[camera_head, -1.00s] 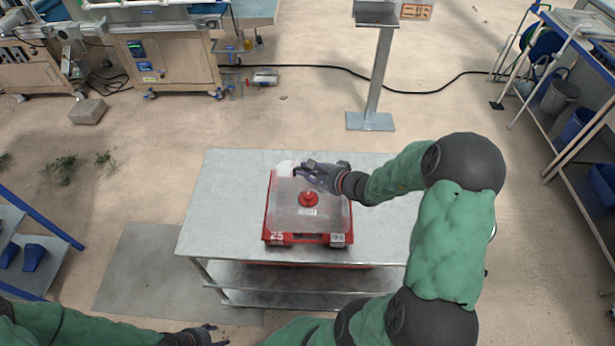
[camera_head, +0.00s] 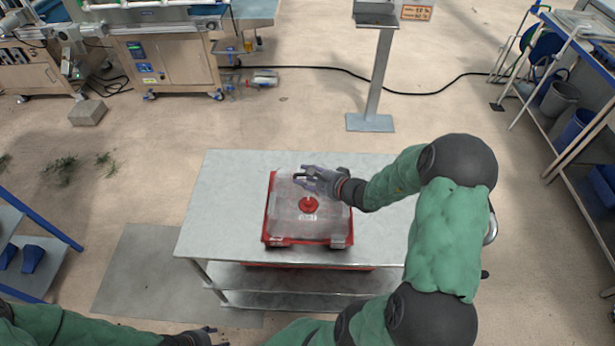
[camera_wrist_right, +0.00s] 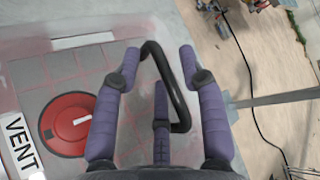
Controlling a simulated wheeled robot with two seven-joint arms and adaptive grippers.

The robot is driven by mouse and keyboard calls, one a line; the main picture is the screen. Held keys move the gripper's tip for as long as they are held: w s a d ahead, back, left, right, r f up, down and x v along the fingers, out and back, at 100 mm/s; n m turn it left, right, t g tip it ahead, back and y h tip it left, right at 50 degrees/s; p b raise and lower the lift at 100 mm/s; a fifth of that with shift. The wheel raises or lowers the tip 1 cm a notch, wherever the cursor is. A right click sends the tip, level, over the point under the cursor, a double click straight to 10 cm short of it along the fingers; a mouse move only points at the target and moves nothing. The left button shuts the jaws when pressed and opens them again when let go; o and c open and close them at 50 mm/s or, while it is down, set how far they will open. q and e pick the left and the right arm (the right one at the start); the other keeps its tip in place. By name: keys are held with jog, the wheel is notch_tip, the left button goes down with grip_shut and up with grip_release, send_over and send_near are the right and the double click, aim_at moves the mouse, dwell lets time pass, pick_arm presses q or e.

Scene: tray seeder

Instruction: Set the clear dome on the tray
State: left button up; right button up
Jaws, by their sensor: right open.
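The clear dome (camera_head: 286,212), with a red round vent knob (camera_head: 308,204), sits level over the red tray (camera_head: 267,222) on the metal table. The tray's red edge shows along the left and front. My right gripper (camera_head: 309,175) is at the dome's far side. In the right wrist view its fingers (camera_wrist_right: 160,62) stand apart, with the dome's black handle (camera_wrist_right: 174,88) between them. The red vent (camera_wrist_right: 69,124) and a VENT label also show there. My left gripper (camera_head: 207,335) is low at the bottom edge, far from the tray, its fingers too small to judge.
The metal table (camera_head: 215,205) is bare to the left and right of the tray. A grey post stand (camera_head: 375,85) rises behind it. A blue-framed rack (camera_head: 580,110) is at the right, and wooden benches (camera_head: 165,60) stand at the back left.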

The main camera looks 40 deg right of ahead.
jog(key=p+v, duration=0.2)
jog(key=v, duration=1)
jog(key=shift+d+r, duration=0.1)
pick_arm(q)
notch_tip(320, 180, up, 2)
jog(key=shift+r, duration=0.1)
jog(key=shift+s, duration=0.1)
pick_arm(e)
jog(key=shift+s, duration=0.1)
